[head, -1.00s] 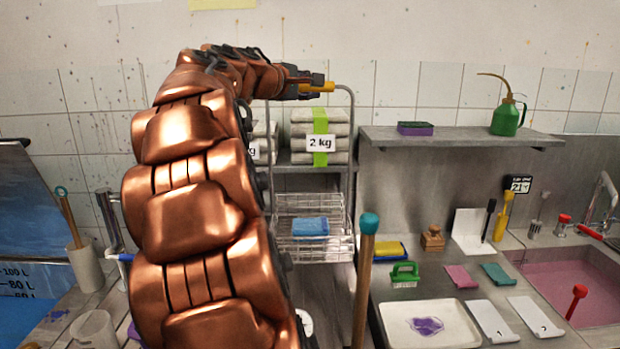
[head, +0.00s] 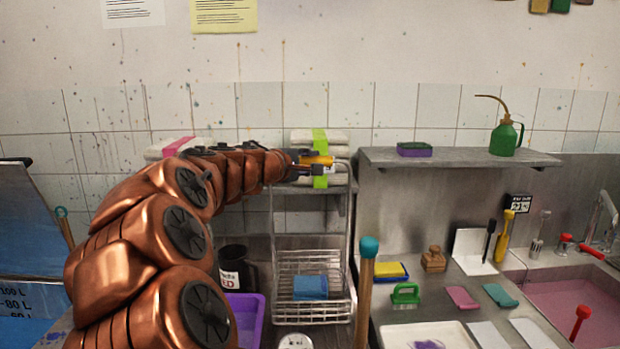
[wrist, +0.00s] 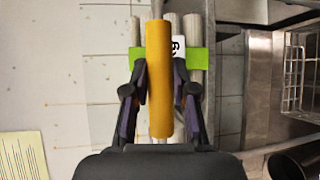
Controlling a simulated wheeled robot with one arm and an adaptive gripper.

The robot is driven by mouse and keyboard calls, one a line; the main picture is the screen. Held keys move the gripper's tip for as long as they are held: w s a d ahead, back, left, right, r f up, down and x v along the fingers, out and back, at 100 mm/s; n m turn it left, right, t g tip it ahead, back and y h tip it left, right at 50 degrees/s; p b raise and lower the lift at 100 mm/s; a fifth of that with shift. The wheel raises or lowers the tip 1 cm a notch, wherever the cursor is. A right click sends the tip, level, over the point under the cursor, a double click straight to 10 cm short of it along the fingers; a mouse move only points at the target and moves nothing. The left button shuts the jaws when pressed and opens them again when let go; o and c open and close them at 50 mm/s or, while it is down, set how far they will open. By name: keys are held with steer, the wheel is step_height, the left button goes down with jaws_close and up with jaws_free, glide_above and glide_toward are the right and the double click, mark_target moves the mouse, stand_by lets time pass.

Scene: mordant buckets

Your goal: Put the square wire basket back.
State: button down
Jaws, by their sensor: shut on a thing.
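My gripper (head: 318,161) is shut on a yellow handle (wrist: 159,80), which lies lengthwise between the two fingers in the wrist view. Part of this wirework shows at the right of the wrist view (wrist: 290,90).
A wooden pole (head: 364,300) with a blue cap stands in front at the right.

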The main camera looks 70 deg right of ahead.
steer(key=shift+f, duration=1.95)
steer(key=c, duration=0.9)
jaws_free()
steer(key=shift+c, duration=0.2)
steer(key=shift+f, duration=0.2)
steer(key=f+b+v, duration=0.1)
steer(key=b+v, duration=0.1)
steer(key=v, duration=0.5)
steer(key=shift+a+b, duration=0.4)
steer(key=shift+a, duration=0.1)
steer(key=shift+s+r, duration=0.15)
